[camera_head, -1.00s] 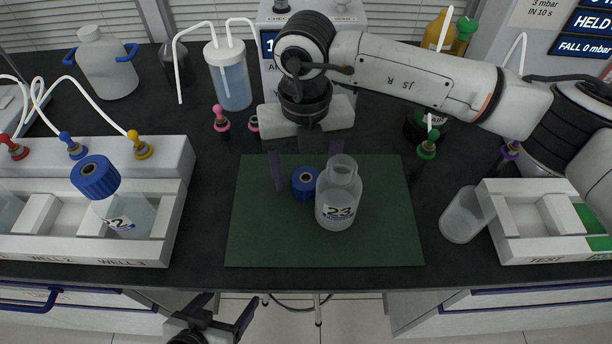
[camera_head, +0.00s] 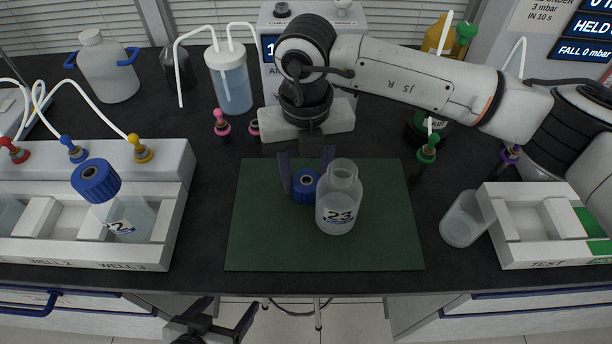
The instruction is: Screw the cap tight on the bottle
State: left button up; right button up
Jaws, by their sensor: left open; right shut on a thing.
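The open bottle labelled 23 (camera_head: 339,205) stands upright on the green mat (camera_head: 265,235), its mouth uncovered. A blue cap (camera_head: 305,187) with a hole in its top is just left of the bottle. My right gripper (camera_head: 306,178) reaches down from above, its fingers either side of the cap and shut on it. Whether the cap touches the mat is hard to tell. My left gripper (camera_head: 222,328) is open and empty at the bottom edge, in front of the bench.
A capped bottle (camera_head: 128,217) sits in the well rack (camera_head: 90,250) at left. Coloured connectors stand behind the mat. The mat's left and front are clear.

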aim_at(306, 183)
pick_arm(q)
jog(key=shift+d+f+b, duration=0.1)
jog(key=shift+f+b, duration=0.3)
jog(key=shift+b, duration=0.1)
pick_arm(e)
notch_tip(306, 183, up, 18)
jog(key=shift+f, duration=0.15)
jog(key=shift+s+f, duration=0.1)
